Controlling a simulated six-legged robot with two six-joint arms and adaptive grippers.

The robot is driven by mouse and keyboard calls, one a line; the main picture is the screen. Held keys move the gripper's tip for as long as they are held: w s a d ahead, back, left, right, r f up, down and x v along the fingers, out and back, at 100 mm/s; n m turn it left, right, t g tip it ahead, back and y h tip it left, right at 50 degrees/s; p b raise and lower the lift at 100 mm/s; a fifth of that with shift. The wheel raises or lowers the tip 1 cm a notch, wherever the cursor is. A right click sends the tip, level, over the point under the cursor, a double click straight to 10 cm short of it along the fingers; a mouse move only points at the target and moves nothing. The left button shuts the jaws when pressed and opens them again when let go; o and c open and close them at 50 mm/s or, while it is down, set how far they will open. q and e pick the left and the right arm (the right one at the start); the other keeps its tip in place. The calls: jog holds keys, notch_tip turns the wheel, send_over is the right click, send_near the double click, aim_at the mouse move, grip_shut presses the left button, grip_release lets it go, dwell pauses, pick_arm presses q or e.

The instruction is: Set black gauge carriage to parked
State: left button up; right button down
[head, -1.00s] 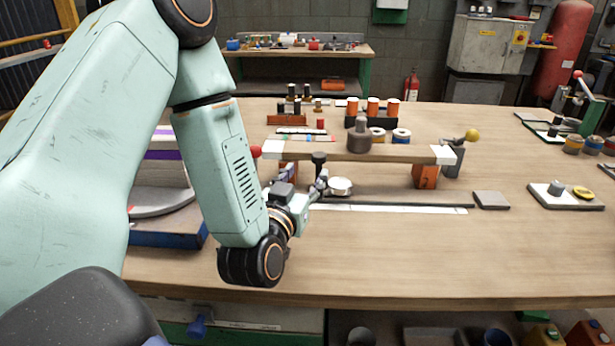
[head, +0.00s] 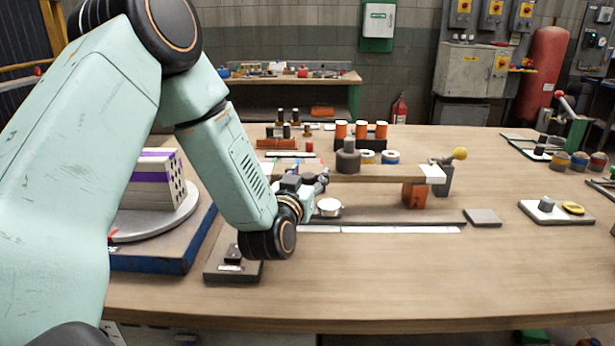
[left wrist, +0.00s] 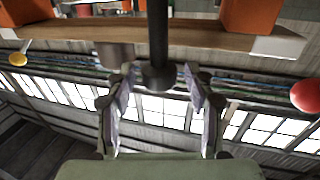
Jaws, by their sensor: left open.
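A black post with a wider round end (left wrist: 158,76) stands between the fingers of my left gripper in the left wrist view; I take it to be the handle of the black gauge carriage. In the head view its dark top (head: 309,178) is partly hidden by my gripper. My left gripper (head: 322,181) is open, with a finger on each side of the post in the wrist view (left wrist: 164,82). I cannot tell whether they touch it. A round silver gauge (head: 329,207) sits just in front, by a dark rail (head: 400,222) with a white strip (head: 390,229). My right gripper is out of view.
A wooden beam (head: 385,173) on orange blocks (head: 414,195) lies behind the rail, with a dark weight (head: 348,158) on it. A grey plate (head: 482,217) lies at the rail's right end. A turntable (head: 160,217) stands left. The front bench is mostly clear.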

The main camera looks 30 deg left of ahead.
pick_arm(q)
jog(key=shift+c, duration=0.3)
grip_shut()
dwell(0.4)
